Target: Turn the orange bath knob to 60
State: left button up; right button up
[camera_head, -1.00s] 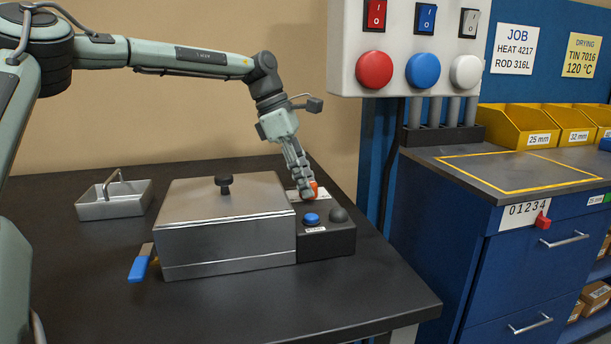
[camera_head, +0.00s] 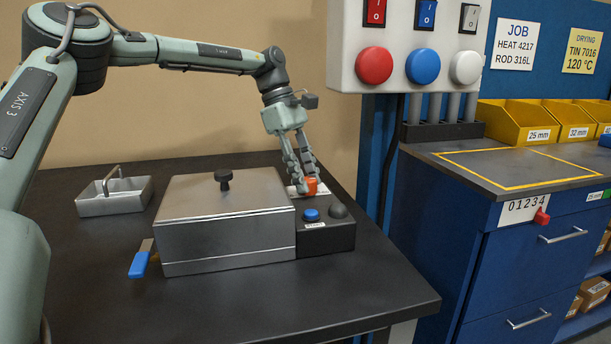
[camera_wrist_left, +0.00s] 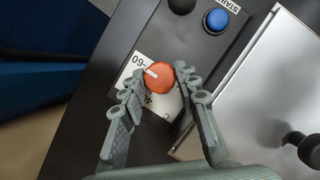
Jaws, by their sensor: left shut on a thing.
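The orange bath knob (camera_head: 310,186) sits on a white dial plate at the back of the dark control box. It also shows in the left wrist view (camera_wrist_left: 160,78), where its white pointer mark points up and left, toward the side of the printed 60. Part of a 40 shows below the knob, and the rest of the scale is partly covered. My left gripper (camera_head: 306,182) reaches down from above with one finger on each side of the knob and is shut on it. In the left wrist view the fingers (camera_wrist_left: 156,82) flank the knob. My right gripper is not in view.
A metal bath with a lid (camera_head: 224,203) stands left of the control box (camera_head: 328,237). A blue button (camera_head: 311,214) and a dark round knob (camera_head: 337,211) are in front of the orange knob. A small metal tray (camera_head: 115,196) stands farther left.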

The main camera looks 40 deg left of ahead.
pick_arm(q)
jog(key=o, duration=1.2)
jog(key=shift+c, duration=0.2)
jog(key=v, duration=1.2)
